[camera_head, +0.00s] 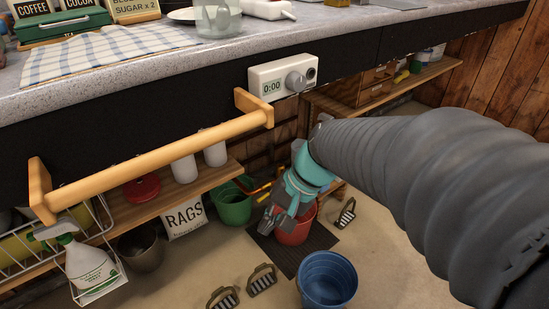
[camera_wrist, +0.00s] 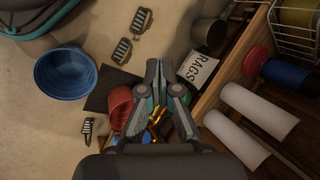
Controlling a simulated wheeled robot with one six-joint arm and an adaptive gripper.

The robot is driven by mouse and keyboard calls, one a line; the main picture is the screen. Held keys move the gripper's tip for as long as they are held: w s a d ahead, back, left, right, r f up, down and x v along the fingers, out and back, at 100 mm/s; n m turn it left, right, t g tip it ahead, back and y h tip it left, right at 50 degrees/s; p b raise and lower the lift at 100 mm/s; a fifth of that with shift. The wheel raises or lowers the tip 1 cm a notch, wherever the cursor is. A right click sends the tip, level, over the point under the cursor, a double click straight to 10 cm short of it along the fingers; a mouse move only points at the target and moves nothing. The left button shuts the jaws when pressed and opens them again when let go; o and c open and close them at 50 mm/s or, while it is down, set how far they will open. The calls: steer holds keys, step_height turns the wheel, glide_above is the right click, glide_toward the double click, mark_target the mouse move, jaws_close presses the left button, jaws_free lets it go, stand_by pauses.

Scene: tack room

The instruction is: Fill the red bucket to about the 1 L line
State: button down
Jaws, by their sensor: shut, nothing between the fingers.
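The red bucket (camera_head: 298,230) stands on a dark mat (camera_head: 316,240) on the floor, partly hidden behind my gripper in the head view. It also shows in the wrist view (camera_wrist: 119,104), left of my fingers and partly covered by them. I cannot see its inside, any fill level or a 1 L line. My gripper (camera_head: 268,222) points down in front of the red bucket in the head view. In the wrist view my gripper (camera_wrist: 160,68) has its fingertips close together, shut and empty. I cannot tell its height above the bucket.
A blue bucket (camera_head: 327,279) stands nearest on the floor. A green bucket (camera_head: 233,206), a RAGS bag (camera_head: 185,217) and a dark bucket (camera_head: 142,248) stand by the low shelf (camera_head: 190,190). Brushes (camera_head: 262,281) lie about. A wooden rail (camera_head: 160,155) juts from the counter.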

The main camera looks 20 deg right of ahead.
steer(key=w+d+f+m+t+y+b, duration=0.1)
steer(key=w+d+f+m+t+y, duration=0.35)
steer(key=w, duration=0.45)
steer(key=w+d+f+m+t+y+b, duration=0.1)
steer(key=w+f+m+y, duration=0.2)
steer(key=w+f+m, duration=0.35)
steer(key=w+d+f+m+t+h, duration=0.3)
steer(key=w+d+f+m+t, duration=0.1)
steer(key=d+f+m, duration=0.3)
steer(key=w+d+f+m+t+h+b, duration=0.1)
steer(key=w+d+f+m+t+h, duration=0.2)
steer(key=d+f+m, duration=0.4)
steer(key=w+d+f+t, duration=0.1)
steer(key=d+t, duration=0.1)
steer(key=d, duration=0.3)
steer(key=shift+d+f+m+t, duration=0.15)
steer(key=shift+d+m+t, duration=0.1)
steer(key=shift+m+t, duration=0.15)
steer(key=shift+w, duration=0.1)
steer(key=x, duration=1.4)
steer(key=shift+b, duration=0.3)
steer(key=shift+f, duration=0.15)
